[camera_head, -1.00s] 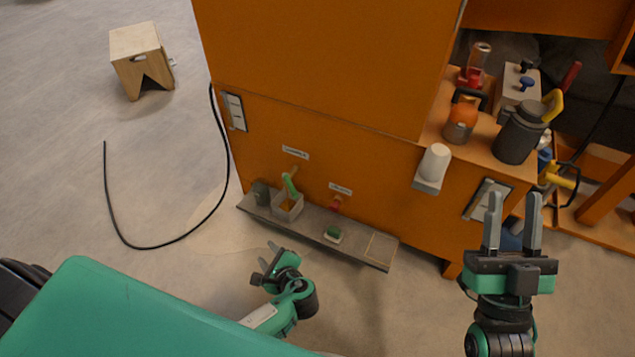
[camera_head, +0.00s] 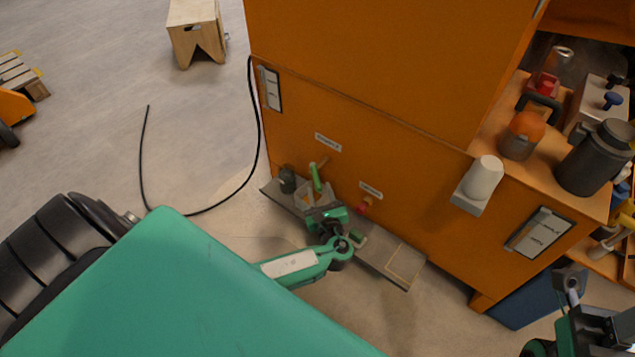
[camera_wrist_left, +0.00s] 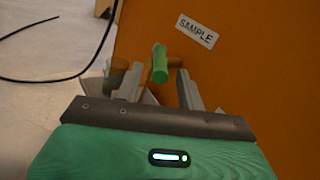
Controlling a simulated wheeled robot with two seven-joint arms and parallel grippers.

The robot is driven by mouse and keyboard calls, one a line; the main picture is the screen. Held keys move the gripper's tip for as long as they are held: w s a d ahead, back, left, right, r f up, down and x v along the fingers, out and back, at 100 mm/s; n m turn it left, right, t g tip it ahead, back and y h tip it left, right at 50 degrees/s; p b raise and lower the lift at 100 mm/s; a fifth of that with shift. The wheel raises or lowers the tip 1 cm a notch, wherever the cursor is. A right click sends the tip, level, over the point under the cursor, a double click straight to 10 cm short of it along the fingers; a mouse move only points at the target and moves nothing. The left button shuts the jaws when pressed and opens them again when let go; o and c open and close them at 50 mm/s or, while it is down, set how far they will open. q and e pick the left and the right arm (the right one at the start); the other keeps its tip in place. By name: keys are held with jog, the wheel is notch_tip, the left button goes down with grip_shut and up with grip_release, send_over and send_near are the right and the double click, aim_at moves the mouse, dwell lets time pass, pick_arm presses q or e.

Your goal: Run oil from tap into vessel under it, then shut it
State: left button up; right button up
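The tap's green handle (camera_head: 316,177) sticks out from the orange cabinet under a label; the label reads SAMPLE (camera_wrist_left: 197,31) in the wrist view. A grey square vessel (camera_head: 300,198) stands below it on the grey shelf, partly hidden by my left gripper. My left gripper (camera_head: 316,203) is at the shelf, in front of the tap. In the left wrist view its fingers are apart, with the green handle (camera_wrist_left: 159,64) seen between and beyond them; contact cannot be told. My right gripper (camera_head: 570,283) is at the lower right, partly cut off, its finger gap unclear.
A dark cup (camera_head: 287,180) stands at the shelf's left end. A red-handled tap (camera_head: 363,207) is to the right, with a green object (camera_head: 356,237) below. The shelf's right end (camera_head: 402,262) is bare.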

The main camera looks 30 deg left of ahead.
aim_at(314, 169)
pick_arm(q)
jog(key=shift+b+x, duration=0.55)
jog(key=shift+x, duration=2.05)
grip_shut()
